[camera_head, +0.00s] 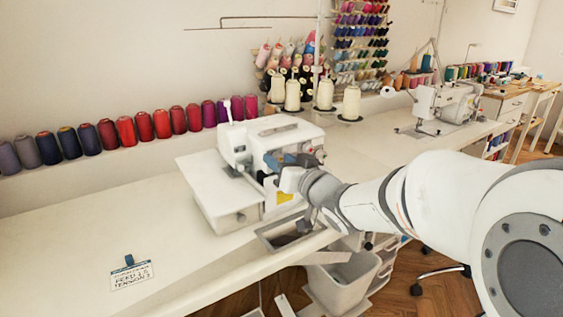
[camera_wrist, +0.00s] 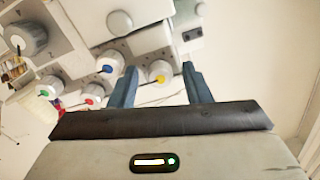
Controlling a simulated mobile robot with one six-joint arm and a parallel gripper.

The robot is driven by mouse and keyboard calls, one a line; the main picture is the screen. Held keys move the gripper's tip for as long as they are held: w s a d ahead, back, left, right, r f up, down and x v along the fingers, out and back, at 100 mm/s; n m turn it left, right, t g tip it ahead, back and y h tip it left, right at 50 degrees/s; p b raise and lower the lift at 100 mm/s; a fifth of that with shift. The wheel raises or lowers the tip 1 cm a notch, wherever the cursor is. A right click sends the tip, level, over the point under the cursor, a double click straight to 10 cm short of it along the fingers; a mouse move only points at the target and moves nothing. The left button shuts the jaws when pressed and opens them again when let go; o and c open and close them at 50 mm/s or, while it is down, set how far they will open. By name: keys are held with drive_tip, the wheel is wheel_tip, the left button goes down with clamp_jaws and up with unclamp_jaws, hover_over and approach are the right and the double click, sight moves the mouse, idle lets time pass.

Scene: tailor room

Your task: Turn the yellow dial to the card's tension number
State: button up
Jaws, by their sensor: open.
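The yellow dial (camera_wrist: 158,78), a pale knob with a yellow centre, is on the face of a white sewing machine (camera_head: 275,135). In the wrist view it sits between the blue fingertips of my open gripper (camera_wrist: 159,72), with gaps on both sides; I cannot tell how deep the fingers reach. In the head view my gripper (camera_head: 284,165) is at the machine's front and hides the dial. A small white card (camera_head: 132,276) with a blue clip lies on the table at lower left. It has lines on feed and tension; the tension number is too small to read surely.
A blue-centred dial (camera_wrist: 108,64) is close beside my left finger. Red (camera_wrist: 93,93) and green (camera_wrist: 48,88) dials and a larger numbered knob (camera_wrist: 24,38) are farther left. Thread cones (camera_head: 292,95) stand behind the machine. The white table (camera_head: 90,225) is mostly clear at left.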

drive_tip(key=shift+c, duration=0.3)
clamp_jaws()
drive_tip(key=shift+n+b, duration=0.3)
drive_tip(key=shift+b, duration=0.05)
drive_tip(key=shift+n+b, duration=1.85)
drive_tip(key=shift+n, duration=0.75)
drive_tip(key=shift+o, duration=0.3)
unclamp_jaws()
